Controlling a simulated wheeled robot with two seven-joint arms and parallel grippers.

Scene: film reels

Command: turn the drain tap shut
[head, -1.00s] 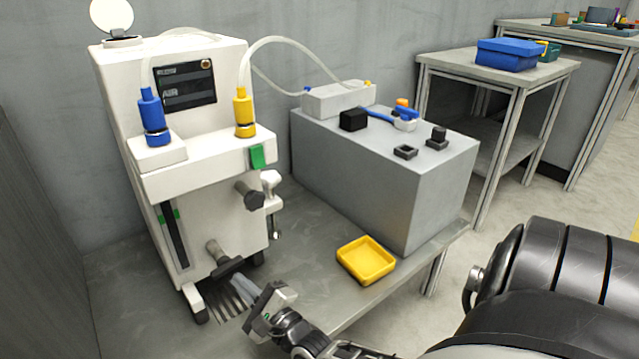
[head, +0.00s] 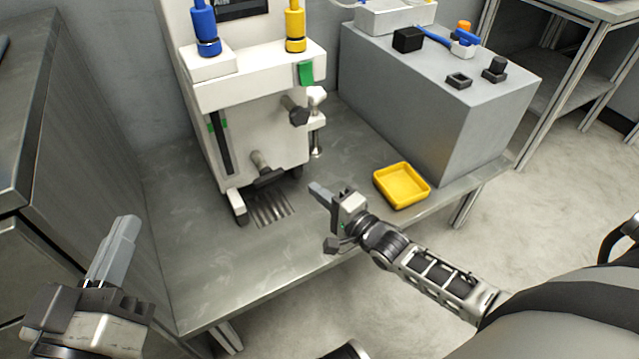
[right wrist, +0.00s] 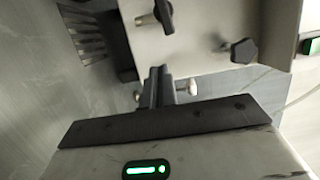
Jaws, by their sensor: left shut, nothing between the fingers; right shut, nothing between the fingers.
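The drain tap (head: 267,177) is low on the front of the white machine (head: 255,130). It has a short grey stem and a dark bar handle, which lies crosswise to the stem, close to level in the head view. The tap also shows at the top of the right wrist view (right wrist: 163,14). My right gripper (head: 320,193) is shut and empty, right of the tap and apart from it; its fingers show in the right wrist view (right wrist: 157,80). My left gripper (head: 128,230) is shut and empty at the lower left, far from the tap.
A slotted drain grate (head: 270,208) lies below the tap. A black knob (head: 297,112) juts from the machine at upper right of the tap. A yellow tray (head: 402,186) and a grey block (head: 430,110) stand to the right. The table front is otherwise clear.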

